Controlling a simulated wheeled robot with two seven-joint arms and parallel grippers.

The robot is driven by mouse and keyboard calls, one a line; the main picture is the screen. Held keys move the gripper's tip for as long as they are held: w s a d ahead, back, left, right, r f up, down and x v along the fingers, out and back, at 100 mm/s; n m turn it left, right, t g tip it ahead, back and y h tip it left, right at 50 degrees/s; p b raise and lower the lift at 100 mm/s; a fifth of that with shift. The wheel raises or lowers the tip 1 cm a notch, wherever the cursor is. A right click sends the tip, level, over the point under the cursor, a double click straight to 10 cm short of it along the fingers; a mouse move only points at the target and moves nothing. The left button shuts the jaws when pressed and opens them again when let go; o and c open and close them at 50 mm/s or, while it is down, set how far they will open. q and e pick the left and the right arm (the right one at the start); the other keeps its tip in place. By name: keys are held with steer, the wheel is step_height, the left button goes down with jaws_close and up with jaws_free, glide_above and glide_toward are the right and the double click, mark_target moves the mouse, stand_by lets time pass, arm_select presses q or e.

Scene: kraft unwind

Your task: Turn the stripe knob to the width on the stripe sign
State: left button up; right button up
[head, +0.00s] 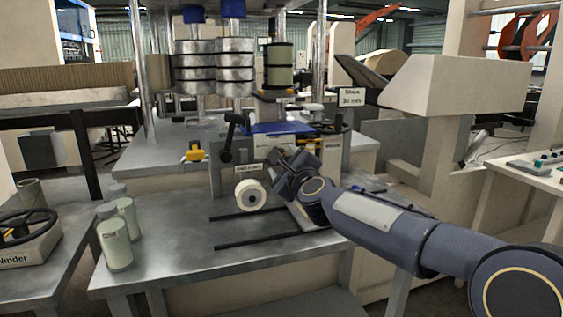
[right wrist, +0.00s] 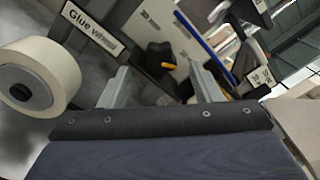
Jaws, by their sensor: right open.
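The stripe sign (head: 351,97) stands at the upper right of the machine in the head view and appears to read "Stripe 30 mm". A black knob (right wrist: 159,54) with an orange pointer mark shows on the pale machine panel in the right wrist view. My right gripper (right wrist: 162,80) is open, with its two fingers apart on either side of the knob's lower part in that view; I cannot tell whether they touch it. In the head view my right gripper (head: 278,160) is at the machine's front and hides the knob. My left gripper is not in view.
The white glue wheel (head: 250,196) sits left of my right gripper, under its label (head: 248,168); it also shows in the right wrist view (right wrist: 35,78). Pale green jars (head: 115,244) stand on the metal table (head: 180,268). A black hand lever (head: 229,135) rises nearby.

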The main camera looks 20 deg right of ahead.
steer(key=shift+w, duration=1.2)
steer(key=c, duration=1)
